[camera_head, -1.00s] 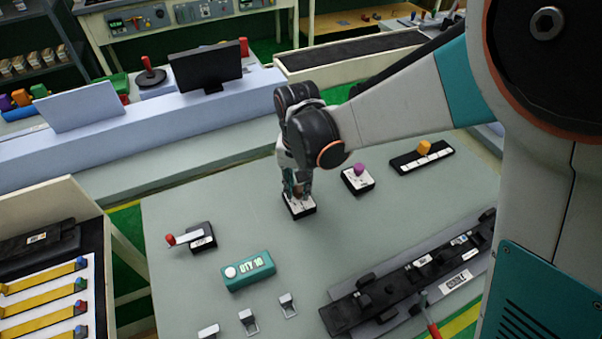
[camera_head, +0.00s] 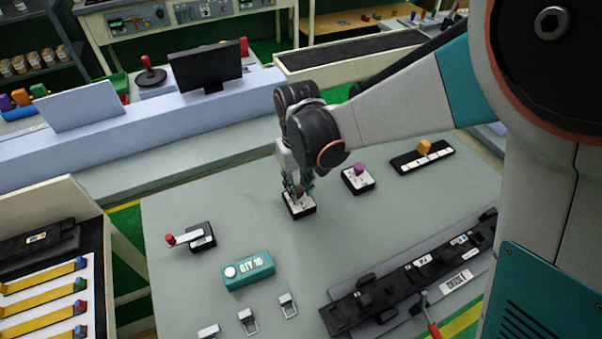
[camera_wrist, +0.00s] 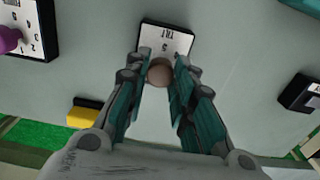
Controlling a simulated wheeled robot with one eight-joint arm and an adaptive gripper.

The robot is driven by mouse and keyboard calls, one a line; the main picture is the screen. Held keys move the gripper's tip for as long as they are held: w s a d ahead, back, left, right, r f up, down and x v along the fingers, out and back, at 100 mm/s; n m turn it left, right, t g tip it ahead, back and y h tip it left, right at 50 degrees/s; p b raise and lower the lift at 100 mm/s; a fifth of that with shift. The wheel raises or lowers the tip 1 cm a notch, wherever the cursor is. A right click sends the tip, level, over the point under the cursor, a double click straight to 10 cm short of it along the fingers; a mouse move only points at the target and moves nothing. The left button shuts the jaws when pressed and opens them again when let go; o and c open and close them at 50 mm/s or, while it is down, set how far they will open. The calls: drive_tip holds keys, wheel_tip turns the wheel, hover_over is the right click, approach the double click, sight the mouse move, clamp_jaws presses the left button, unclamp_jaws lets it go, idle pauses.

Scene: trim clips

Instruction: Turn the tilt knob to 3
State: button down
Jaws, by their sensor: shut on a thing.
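The tilt knob (camera_wrist: 160,72) is a round brown knob on a small white-faced box with black sides (camera_head: 300,209). In the wrist view the box (camera_wrist: 166,37) carries the word TILT, upside down, with a digit that looks like a 5 below it. My gripper (camera_wrist: 161,62) points down over the box, its two fingers shut on the knob from both sides. In the head view my gripper (camera_head: 300,190) covers most of the knob. The pointer and most of the scale are hidden, so the setting cannot be read.
A similar box with a purple knob (camera_head: 359,169) stands close to the right. Beyond it is a black strip with an orange slider (camera_head: 424,147). A red-handled crank (camera_head: 188,237) and a teal counter box (camera_head: 249,271) stand to the left and front.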

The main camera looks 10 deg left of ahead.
sight(298, 189)
drive_tip(key=shift+n, duration=1.2)
drive_tip(key=c, duration=1.3)
unclamp_jaws()
drive_tip(key=shift+c, duration=0.2)
drive_tip(key=shift+r, duration=0.1)
wheel_tip(298, 189, up, 7)
drive_tip(key=shift+s+r, duration=0.1)
drive_tip(key=shift+r, duration=0.1)
